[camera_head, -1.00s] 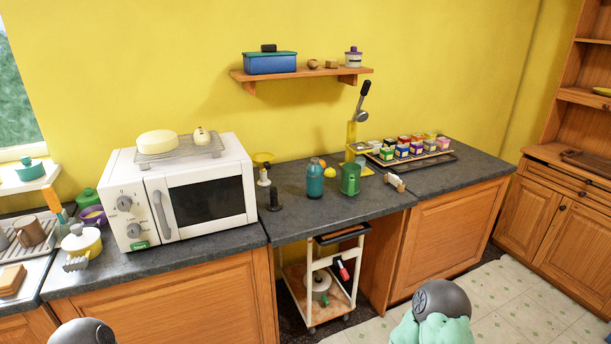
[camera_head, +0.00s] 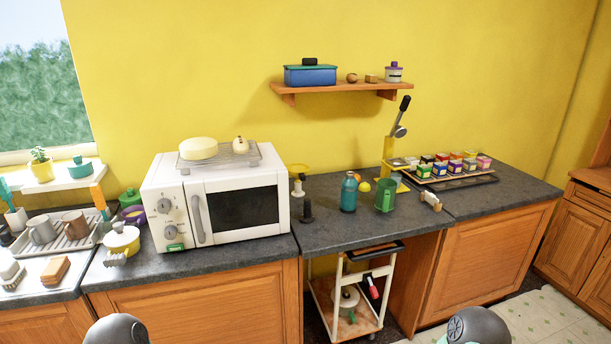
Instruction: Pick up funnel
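A yellow, wide-topped item (camera_head: 299,168) stands at the back of the dark counter, just right of the microwave. It looks like the funnel, but it is small and I cannot be sure. A small white item (camera_head: 297,187) is directly below it; I cannot tell whether they touch. A dark, slim upright item (camera_head: 307,211) stands in front. Neither gripper is in view; only rounded grey parts of my arms show at the bottom edge.
A white microwave (camera_head: 218,205) with a rack on top fills the counter's left part. A teal bottle (camera_head: 348,194), a green mug (camera_head: 385,196) and a yellow lever press (camera_head: 388,158) stand to the right. A white cart (camera_head: 340,290) is under the counter. A shelf (camera_head: 335,88) hangs above.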

